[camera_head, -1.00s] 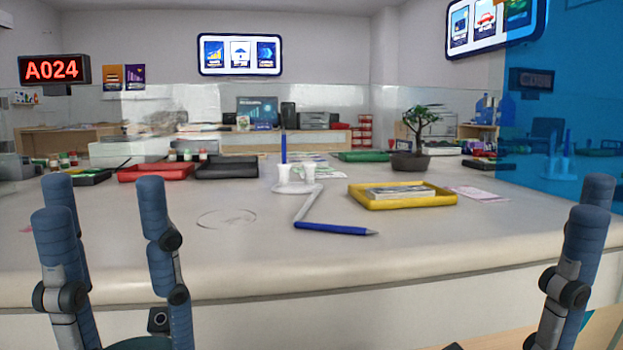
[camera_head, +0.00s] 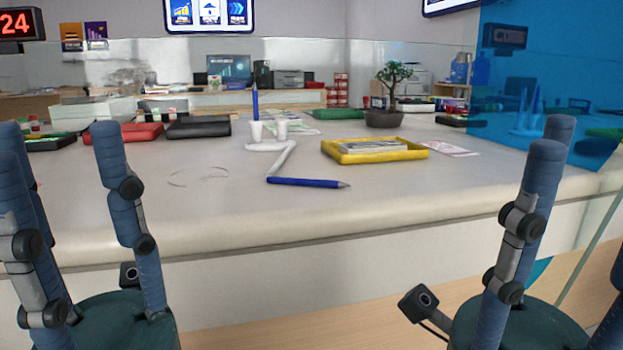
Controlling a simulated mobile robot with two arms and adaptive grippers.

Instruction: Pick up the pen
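A blue pen (camera_head: 305,183) with a grey tip lies on the pale counter (camera_head: 230,215), tip to the right, near the front edge. A white cord or strap runs from its left end back to a white holder (camera_head: 268,146) with two cups. Another blue pen (camera_head: 255,102) stands upright in the holder. My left gripper (camera_head: 75,165) is at the lower left with its fingers spread, empty, in front of the counter. My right gripper (camera_head: 565,185) is at the lower right, empty, fingers apart, partly cut off by the frame. Both are well away from the pen.
Red (camera_head: 130,137) and black (camera_head: 198,132) trays lie at the back left. A potted bonsai (camera_head: 385,118) stands behind the yellow tray. A blue translucent panel (camera_head: 560,80) is at the right. The counter front around the pen is clear.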

